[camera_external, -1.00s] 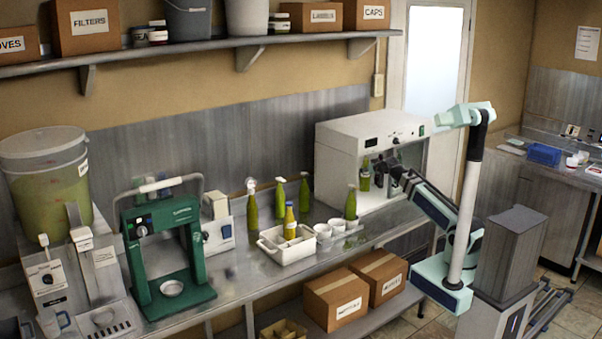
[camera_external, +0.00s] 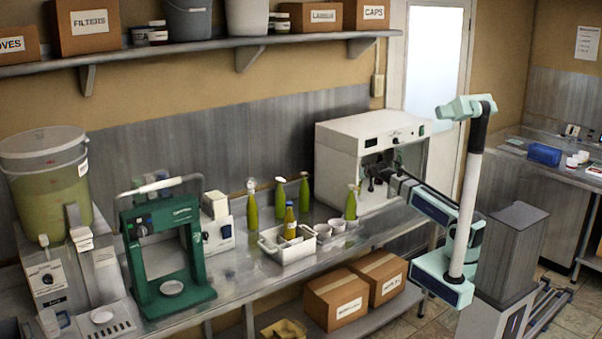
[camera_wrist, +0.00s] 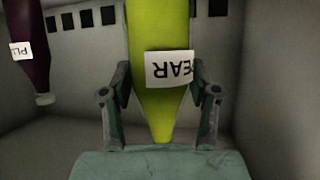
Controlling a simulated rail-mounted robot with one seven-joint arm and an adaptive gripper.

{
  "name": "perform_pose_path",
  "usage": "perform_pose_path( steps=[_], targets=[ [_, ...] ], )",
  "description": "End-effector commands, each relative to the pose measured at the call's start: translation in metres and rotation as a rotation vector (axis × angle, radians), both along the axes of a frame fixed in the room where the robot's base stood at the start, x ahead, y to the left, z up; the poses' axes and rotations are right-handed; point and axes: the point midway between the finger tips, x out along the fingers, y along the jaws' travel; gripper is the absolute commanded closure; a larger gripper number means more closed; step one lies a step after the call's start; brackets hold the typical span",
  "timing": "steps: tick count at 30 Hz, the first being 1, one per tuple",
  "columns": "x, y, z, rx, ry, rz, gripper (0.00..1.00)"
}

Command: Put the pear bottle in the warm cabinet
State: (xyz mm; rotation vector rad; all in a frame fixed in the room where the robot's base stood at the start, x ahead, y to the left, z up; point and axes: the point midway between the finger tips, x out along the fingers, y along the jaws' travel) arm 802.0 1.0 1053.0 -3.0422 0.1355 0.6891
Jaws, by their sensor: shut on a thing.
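The pear bottle (camera_wrist: 160,35) is yellow-green, with a white label ending in "EAR" that reads upside down in the wrist view. My gripper (camera_wrist: 163,95) is shut on it, one finger on each side. The warm cabinet (camera_external: 338,165) is a white box with an open front at the right end of the counter. In the external view my gripper (camera_external: 373,177) is inside its opening, and I cannot make out the held bottle there. Whether the bottle touches the cabinet floor cannot be told.
A dark purple bottle (camera_wrist: 27,45) with a "PL" label is inside the cabinet, left in the wrist view. A green bottle (camera_external: 350,206) stands outside near the cabinet's front left. Several green bottles, a white crate (camera_external: 285,254) and a green press (camera_external: 130,250) occupy the counter.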

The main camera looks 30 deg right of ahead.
Motion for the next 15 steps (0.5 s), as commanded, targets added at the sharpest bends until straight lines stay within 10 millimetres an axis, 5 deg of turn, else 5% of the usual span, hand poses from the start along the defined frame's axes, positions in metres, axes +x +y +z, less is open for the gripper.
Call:
perform_pose_path(
  steps=[15],
  targets=[
    [0.004,0.000,-0.021,-0.001,-0.004,0.000,1.00]
  ],
)
